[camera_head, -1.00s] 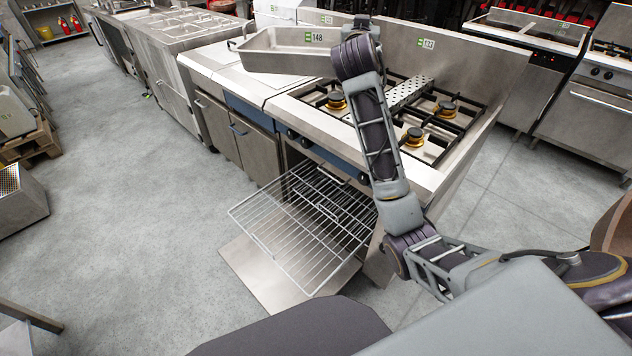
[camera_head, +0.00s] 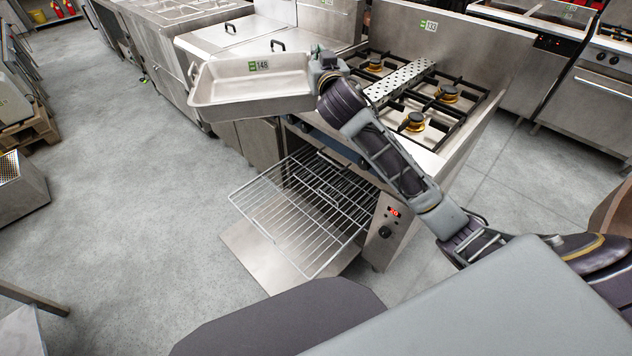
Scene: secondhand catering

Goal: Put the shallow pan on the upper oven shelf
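The shallow pan (camera_head: 245,86) is a rectangular metal tray with a handle at its left end and a green 148 tag. It is held up in the air, roughly level, left of the stove top. My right gripper (camera_head: 322,72) is at the pan's right end and appears shut on it; the fingertips are partly hidden. The oven below the stove is open, its door (camera_head: 250,262) lowered. The upper oven shelf (camera_head: 297,212), a wire rack, is pulled out over the door. Another rack shows inside the oven, partly in shadow. My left gripper is not in view.
The stove top has several gas burners (camera_head: 415,121) and a perforated metal strip (camera_head: 402,80). A steel counter (camera_head: 240,40) stands behind the pan. The floor (camera_head: 140,200) left of the oven is clear.

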